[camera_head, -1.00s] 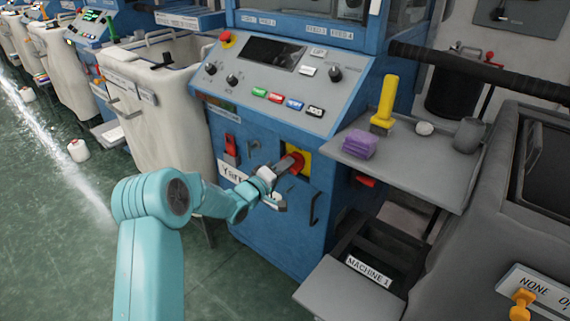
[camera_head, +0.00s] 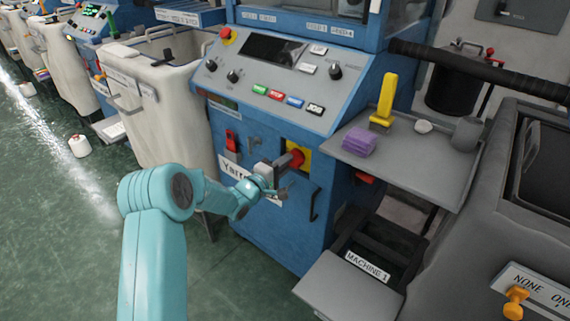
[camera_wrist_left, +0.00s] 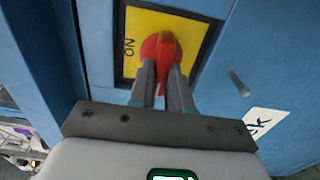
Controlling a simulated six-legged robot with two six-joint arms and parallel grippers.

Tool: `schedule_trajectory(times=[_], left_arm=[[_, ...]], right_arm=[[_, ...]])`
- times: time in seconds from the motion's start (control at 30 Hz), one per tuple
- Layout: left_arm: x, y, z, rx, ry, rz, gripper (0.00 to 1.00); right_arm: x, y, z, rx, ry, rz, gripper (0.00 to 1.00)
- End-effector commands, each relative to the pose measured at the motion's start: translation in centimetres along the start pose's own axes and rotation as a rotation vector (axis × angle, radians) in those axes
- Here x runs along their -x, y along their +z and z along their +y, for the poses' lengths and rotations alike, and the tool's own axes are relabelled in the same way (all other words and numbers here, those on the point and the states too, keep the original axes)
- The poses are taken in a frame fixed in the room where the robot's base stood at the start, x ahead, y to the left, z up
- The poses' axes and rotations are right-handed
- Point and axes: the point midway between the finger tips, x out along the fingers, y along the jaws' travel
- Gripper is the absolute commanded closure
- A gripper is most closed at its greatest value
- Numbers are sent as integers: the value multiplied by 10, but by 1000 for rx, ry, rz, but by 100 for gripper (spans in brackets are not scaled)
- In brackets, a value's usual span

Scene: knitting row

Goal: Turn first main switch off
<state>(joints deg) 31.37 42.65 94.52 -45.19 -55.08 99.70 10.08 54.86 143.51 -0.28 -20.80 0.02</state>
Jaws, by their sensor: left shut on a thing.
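The main switch is a red rotary knob (camera_head: 297,158) on a yellow plate (camera_head: 305,149), low on the blue front of the machine marked Machine 1. In the left wrist view the red knob (camera_wrist_left: 161,46) stands on the yellow plate (camera_wrist_left: 185,27), with the word ON beside it on the left. My left gripper (camera_head: 283,166) is at the knob. Its two fingers (camera_wrist_left: 162,75) are shut on the knob's grip from both sides and hide part of it. My right gripper does not show.
A red switch (camera_head: 231,141) sits left of the knob, and a dark handle (camera_head: 314,204) below right. A grey shelf (camera_head: 424,170) with a purple stack (camera_head: 359,142) and a yellow object (camera_head: 383,105) juts out at right. A white bin (camera_head: 165,110) stands at left.

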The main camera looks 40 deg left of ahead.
Motion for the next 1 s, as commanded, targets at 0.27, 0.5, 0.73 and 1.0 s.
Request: schedule_trajectory(times=[0.27,0.5,0.73,1.0], left_arm=[[0,0,0,3,1,1,59],[0,0,0,1,0,0,56],[17,-1,0,1,-2,2,56],[87,-1,1,3,-2,4,56]], right_arm=[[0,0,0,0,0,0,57],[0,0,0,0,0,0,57],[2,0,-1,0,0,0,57],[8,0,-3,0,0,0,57]])
